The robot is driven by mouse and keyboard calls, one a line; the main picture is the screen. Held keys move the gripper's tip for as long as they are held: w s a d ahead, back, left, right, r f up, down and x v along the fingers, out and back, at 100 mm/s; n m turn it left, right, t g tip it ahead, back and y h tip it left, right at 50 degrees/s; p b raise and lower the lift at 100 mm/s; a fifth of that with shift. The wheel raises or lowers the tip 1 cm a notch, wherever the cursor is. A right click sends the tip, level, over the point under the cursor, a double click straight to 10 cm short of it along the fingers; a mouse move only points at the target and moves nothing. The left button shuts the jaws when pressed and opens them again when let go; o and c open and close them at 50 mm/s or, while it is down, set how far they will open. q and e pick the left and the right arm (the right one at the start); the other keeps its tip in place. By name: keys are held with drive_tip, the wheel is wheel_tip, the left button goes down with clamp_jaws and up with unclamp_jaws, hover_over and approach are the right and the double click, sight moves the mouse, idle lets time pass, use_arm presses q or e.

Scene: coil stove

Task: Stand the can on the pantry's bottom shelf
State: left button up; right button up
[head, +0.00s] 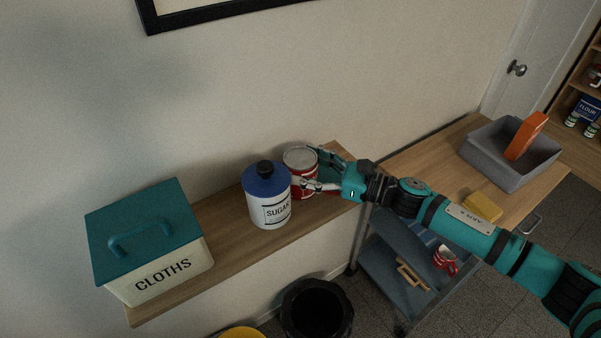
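The can (300,159), red with a pale metal top, stands upright on a wooden wall shelf (228,232), just right of the sugar canister. My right gripper (312,168) reaches in from the right at the can. Its fingers are spread, one at the near side of the can and one at the far side. I cannot tell whether they press on it. The pantry (578,88) is at the right edge, with a flour box and several jars on one shelf. Its bottom shelf cannot be made out. My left gripper is out of view.
The white sugar canister (270,205) with a blue lid stands close against the can's left. A cloths box (160,265) fills the shelf's left end. Below are a black bin (316,308) and a cart (385,265). A grey tub (490,158) stands on the counter.

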drive_tip(key=c, duration=0.9)
drive_tip(key=shift+r, duration=0.1)
drive_tip(key=shift+c, duration=1.3)
